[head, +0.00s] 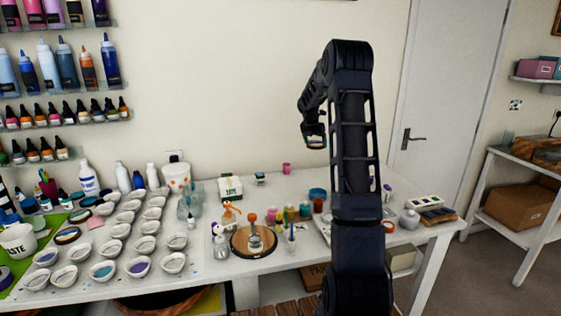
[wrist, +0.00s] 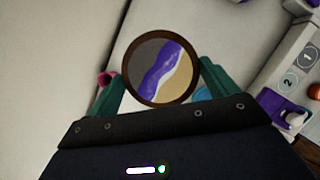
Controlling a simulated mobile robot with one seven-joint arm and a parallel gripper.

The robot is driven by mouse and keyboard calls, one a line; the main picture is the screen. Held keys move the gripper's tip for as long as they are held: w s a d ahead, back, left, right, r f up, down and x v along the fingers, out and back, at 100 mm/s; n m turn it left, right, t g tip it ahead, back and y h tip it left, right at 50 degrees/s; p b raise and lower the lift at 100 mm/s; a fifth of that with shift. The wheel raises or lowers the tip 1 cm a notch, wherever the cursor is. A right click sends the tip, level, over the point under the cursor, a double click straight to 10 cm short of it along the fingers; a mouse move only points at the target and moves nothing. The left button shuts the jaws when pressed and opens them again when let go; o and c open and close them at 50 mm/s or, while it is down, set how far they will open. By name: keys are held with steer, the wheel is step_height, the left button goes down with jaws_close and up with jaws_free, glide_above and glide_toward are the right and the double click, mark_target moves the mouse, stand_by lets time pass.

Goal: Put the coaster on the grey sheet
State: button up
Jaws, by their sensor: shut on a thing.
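The coaster (wrist: 158,72) is a round disc with a dark brown rim and grey, purple and cream bands on its face. In the wrist view my gripper (wrist: 161,76) has its green fingers on either side of the coaster's rim, holding it. In the head view my gripper (head: 315,139) is raised well above the back of the table, in front of the wall. The coaster is too small there to make out clearly. I cannot pick out the grey sheet with certainty; my arm hides part of the table's right side.
The white table (head: 262,201) holds several small cups at left, a round wooden board (head: 240,252) with small items at front centre, and a pink cup (head: 286,168) at the back. Bottles crowd the middle right.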

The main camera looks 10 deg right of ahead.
steer(key=shift+r, duration=0.2)
steer(key=shift+a, duration=0.1)
steer(key=w+a+f+n+t+y, duration=0.15)
steer(key=a+n, duration=0.45)
steer(key=a, duration=1.8)
steer(key=w+a+f+n+y, duration=0.1)
steer(key=w+a+n+y, duration=0.35)
steer(key=a, duration=2.05)
step_height(320, 180, up, 2)
steer(key=n+g+y, duration=0.1)
steer(key=n+g, duration=0.2)
steer(key=n, duration=1)
glide_above(99, 233)
steer(key=d, duration=0.1)
steer(key=shift+t+y, duration=0.25)
steer(key=shift+y, duration=0.05)
steer(key=f, duration=1.9)
steer(key=shift+s+f, duration=0.1)
steer(key=shift+s, duration=0.2)
steer(key=shift+f, duration=0.15)
steer(key=o, duration=0.8)
